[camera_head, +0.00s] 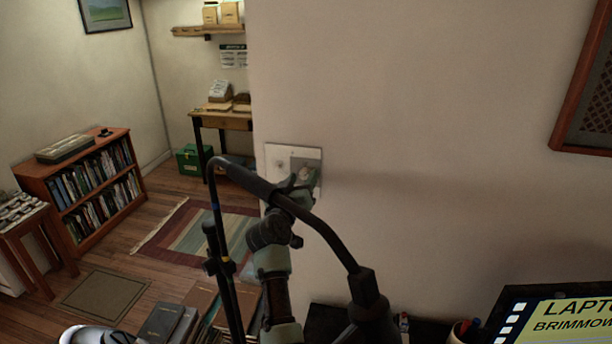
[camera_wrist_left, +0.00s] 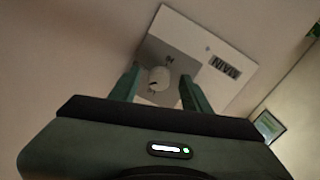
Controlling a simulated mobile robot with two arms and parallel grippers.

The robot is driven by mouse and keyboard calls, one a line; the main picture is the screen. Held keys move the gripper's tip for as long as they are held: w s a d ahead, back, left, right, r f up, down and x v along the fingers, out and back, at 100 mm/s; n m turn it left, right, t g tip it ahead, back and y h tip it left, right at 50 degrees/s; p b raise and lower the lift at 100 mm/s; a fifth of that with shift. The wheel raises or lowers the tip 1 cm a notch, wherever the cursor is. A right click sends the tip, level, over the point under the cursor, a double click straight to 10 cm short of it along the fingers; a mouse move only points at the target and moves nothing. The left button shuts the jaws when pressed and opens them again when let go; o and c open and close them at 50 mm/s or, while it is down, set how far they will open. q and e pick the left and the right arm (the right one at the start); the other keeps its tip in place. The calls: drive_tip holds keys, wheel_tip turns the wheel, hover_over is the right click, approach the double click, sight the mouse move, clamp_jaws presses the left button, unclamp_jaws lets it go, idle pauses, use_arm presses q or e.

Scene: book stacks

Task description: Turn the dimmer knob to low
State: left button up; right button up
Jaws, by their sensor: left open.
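A pale wall plate (camera_head: 275,153) with a grey section is on the wall near its left edge in the head view. In the left wrist view the plate (camera_wrist_left: 200,42) shows tilted, with a label reading MAIN. A round whitish dimmer knob (camera_wrist_left: 160,79) with a dark mark sits on the grey section. My left gripper (camera_wrist_left: 160,88) is open, with one green finger on each side of the knob. Gaps show between the fingers and the knob; whether either touches is unclear. In the head view the left gripper (camera_head: 302,182) partly covers the plate. My right gripper is out of view.
A laptop screen (camera_head: 570,322) and a pen cup (camera_head: 462,332) stand low at the right. Books (camera_head: 168,323) lie below my arm. A bookcase (camera_head: 85,185), rug (camera_head: 190,238) and desk (camera_head: 225,120) are farther back left.

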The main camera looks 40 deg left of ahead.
use_arm(q)
drive_tip(key=shift+s, duration=0.1)
drive_tip(key=shift+d+r, duration=0.1)
drive_tip(key=shift+c, duration=1.2)
drive_tip(key=shift+s, duration=0.1)
clamp_jaws()
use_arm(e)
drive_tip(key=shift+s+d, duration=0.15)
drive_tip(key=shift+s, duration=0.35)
use_arm(q)
drive_tip(key=n, duration=0.6)
drive_tip(key=shift+n+y, duration=0.3)
drive_tip(key=shift+n, duration=1.3)
